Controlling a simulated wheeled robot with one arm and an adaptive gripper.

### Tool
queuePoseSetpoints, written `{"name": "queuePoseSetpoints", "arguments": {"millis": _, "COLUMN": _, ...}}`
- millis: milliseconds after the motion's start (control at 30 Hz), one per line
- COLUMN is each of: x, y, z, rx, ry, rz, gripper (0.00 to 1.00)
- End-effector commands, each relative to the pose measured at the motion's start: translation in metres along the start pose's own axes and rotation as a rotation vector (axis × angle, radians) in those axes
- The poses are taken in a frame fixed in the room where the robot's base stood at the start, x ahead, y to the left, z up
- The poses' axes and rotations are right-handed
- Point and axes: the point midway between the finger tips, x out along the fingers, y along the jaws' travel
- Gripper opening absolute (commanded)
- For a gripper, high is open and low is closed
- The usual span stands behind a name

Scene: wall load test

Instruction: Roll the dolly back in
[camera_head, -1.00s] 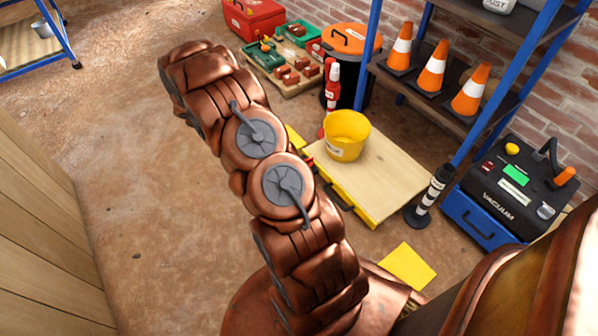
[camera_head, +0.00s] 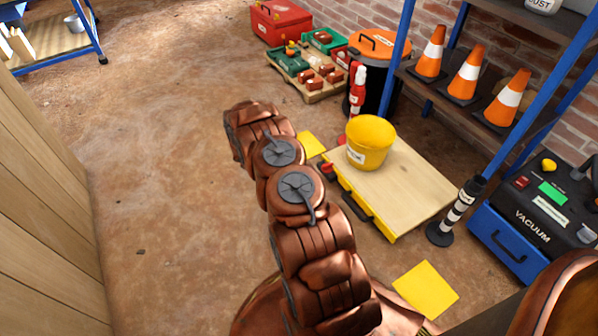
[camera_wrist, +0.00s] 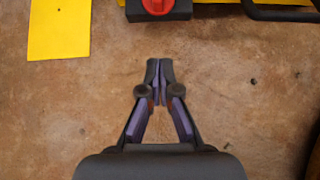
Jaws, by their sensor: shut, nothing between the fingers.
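The dolly (camera_head: 410,190) is a low wooden platform with a yellow front edge and a dark handle bar, standing on the floor beside the shelf's blue post. A yellow bucket (camera_head: 371,146) stands upright on it. A red knob on a black block (camera_head: 327,172) sits at its left front corner. In the wrist view, the dolly's yellow edge (camera_wrist: 225,2), the red knob (camera_wrist: 157,5) and part of the dark handle (camera_wrist: 280,12) show along the top. My gripper (camera_wrist: 160,62) is shut and empty over bare floor, apart from the dolly. In the head view my arm hides the gripper.
Yellow floor patches (camera_head: 426,290) (camera_wrist: 59,28) lie off the dolly's front corners. A black-and-white bollard (camera_head: 457,210) stands at its right, near the blue vacuum (camera_head: 525,225). Floor at left is clear.

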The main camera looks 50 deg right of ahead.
Motion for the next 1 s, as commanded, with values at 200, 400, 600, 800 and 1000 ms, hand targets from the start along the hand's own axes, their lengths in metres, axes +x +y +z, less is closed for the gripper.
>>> {"name": "queuePoseSetpoints", "arguments": {"millis": 200, "x": 0.043, "y": -0.004, "z": -0.003, "rx": -0.001, "ry": 0.000, "rz": -0.007, "gripper": 0.00}}
{"name": "queuePoseSetpoints", "arguments": {"millis": 400, "x": 0.073, "y": -0.001, "z": 0.004, "rx": 0.003, "ry": -0.002, "rz": -0.003, "gripper": 0.00}}
{"name": "queuePoseSetpoints", "arguments": {"millis": 600, "x": 0.088, "y": -0.001, "z": 0.021, "rx": 0.002, "ry": 0.000, "rz": -0.002, "gripper": 0.00}}
{"name": "queuePoseSetpoints", "arguments": {"millis": 800, "x": 0.092, "y": -0.002, "z": 0.027, "rx": -0.001, "ry": 0.000, "rz": -0.002, "gripper": 0.00}}
{"name": "queuePoseSetpoints", "arguments": {"millis": 1000, "x": 0.092, "y": -0.002, "z": 0.028, "rx": -0.001, "ry": 0.000, "rz": -0.002, "gripper": 0.00}}
